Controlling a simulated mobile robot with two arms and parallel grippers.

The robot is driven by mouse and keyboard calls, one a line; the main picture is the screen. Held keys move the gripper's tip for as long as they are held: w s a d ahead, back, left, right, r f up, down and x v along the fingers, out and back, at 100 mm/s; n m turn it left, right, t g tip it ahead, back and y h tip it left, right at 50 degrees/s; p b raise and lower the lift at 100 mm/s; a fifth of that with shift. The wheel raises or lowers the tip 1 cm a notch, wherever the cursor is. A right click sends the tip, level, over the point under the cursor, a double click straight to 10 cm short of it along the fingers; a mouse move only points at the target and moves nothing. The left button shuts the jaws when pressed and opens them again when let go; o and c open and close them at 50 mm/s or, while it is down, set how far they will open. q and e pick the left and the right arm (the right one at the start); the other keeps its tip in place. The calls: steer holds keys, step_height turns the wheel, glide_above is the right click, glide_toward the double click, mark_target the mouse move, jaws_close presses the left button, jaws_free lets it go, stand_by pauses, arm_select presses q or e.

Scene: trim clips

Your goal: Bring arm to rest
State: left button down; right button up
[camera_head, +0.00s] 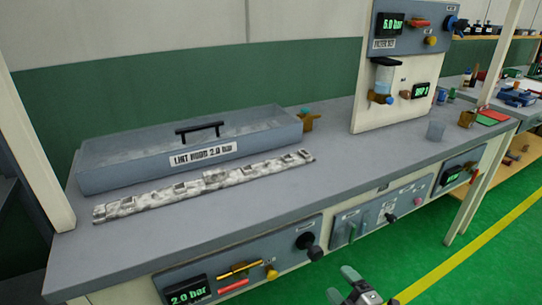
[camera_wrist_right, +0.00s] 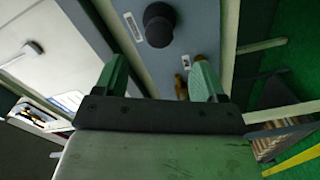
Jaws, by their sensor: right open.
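My right gripper (camera_head: 342,284) shows at the bottom of the head view, in front of the workbench and below its front panels. Its two green fingers (camera_wrist_right: 160,80) stand apart in the right wrist view, with nothing between them. A black knob (camera_wrist_right: 159,25) on a blue-grey panel lies beyond the fingers in that view. My left gripper is not in either view.
The grey workbench (camera_head: 290,205) carries a closed grey case (camera_head: 130,170) with a handle and a mottled strip (camera_head: 200,186). A panel with a 5.0 bar display (camera_head: 392,75) stands behind. Front panels hold knobs (camera_head: 313,252). Green floor is free at right.

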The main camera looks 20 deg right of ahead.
steer(key=s+a+f+m+g+h+p, duration=0.1)
steer(key=s+f+m+g+p, duration=0.2)
steer(key=f, duration=0.5)
steer(key=s+a+f+m+g+p, duration=0.1)
steer(key=s+a+f+m+g, duration=0.15)
steer(key=s+f, duration=0.4)
steer(key=s+a+f+m+g+h+p, duration=0.1)
steer(key=s+f+m+g+p, duration=0.2)
steer(key=f, duration=0.7)
steer(key=s+a+f+m+g, duration=0.1)
steer(key=s+a+f+g, duration=0.1)
steer(key=s, duration=0.5)
steer(key=s+a+f+m+g+p, duration=0.1)
steer(key=s+f+g, duration=0.2)
steer(key=s, duration=0.3)
steer(key=s+a+f+m+g+p, duration=0.1)
steer(key=s+a+f+g, duration=0.1)
steer(key=s, duration=0.5)
steer(key=shift+s+a+f+g+y, duration=0.3)
steer(key=shift+s+f+g+y, duration=0.1)
steer(key=shift+f+g, duration=0.4)
